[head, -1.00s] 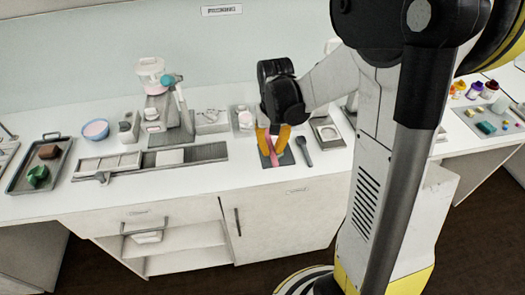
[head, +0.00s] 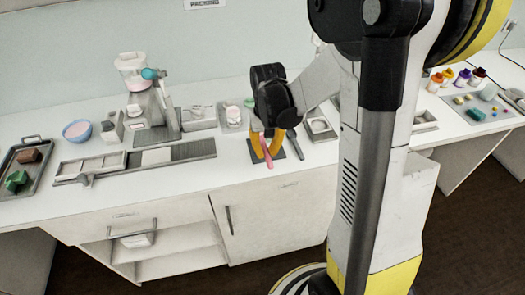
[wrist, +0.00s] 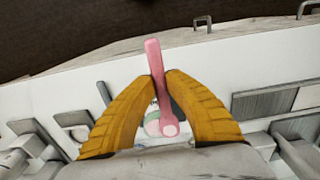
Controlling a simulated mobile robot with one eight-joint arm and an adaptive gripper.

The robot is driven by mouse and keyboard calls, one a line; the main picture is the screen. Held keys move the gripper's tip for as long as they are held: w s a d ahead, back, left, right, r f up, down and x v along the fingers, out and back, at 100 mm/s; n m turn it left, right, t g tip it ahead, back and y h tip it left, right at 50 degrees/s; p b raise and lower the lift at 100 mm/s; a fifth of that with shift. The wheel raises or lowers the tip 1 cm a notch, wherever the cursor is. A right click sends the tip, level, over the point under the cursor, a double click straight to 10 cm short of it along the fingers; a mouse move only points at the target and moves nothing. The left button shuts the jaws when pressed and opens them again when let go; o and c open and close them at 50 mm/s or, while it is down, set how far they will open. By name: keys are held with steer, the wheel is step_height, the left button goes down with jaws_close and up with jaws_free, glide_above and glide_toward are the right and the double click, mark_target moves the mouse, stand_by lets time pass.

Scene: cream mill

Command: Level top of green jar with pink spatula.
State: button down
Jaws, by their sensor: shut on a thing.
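My gripper (head: 265,153) is shut on the pink spatula (head: 267,159), above the small dark mat at the front of the counter. In the wrist view the spatula (wrist: 153,60) stands between the two yellow fingers (wrist: 158,78), one end toward the counter's front edge. A small green thing (head: 249,102), perhaps the green jar, shows just behind my gripper, mostly hidden. A pale jar with pink contents (head: 233,116) stands left of it. In the wrist view a pale round shape with a green edge is partly hidden behind the spatula.
A dark spatula (head: 294,144) lies on the mat, right of my gripper. A grey rail fixture (head: 180,153) and a white-and-grey machine (head: 138,75) stand to the left. A blue bowl (head: 77,131) and a tray (head: 35,158) with brown and green pieces are farther left.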

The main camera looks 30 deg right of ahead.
steer(key=shift+s+d, duration=0.25)
steer(key=shift+d, duration=0.65)
steer(key=shift+s+d, duration=0.25)
steer(key=shift+d, duration=0.65)
steer(key=shift+s+d, duration=0.25)
steer(key=shift+d, duration=0.65)
steer(key=shift+w+a, duration=0.3)
steer(key=shift+a, duration=0.8)
steer(key=shift+w+a, duration=0.3)
steer(key=shift+a, duration=0.75)
steer(key=shift+w+a, duration=0.3)
steer(key=shift+a, duration=0.8)
steer(key=shift+a+r, duration=0.15)
steer(key=shift+r, duration=0.05)
step_height(320, 180, up, 5)
steer(key=p, duration=0.3)
steer(key=shift+f, duration=0.15)
steer(key=shift+f, duration=0.1)
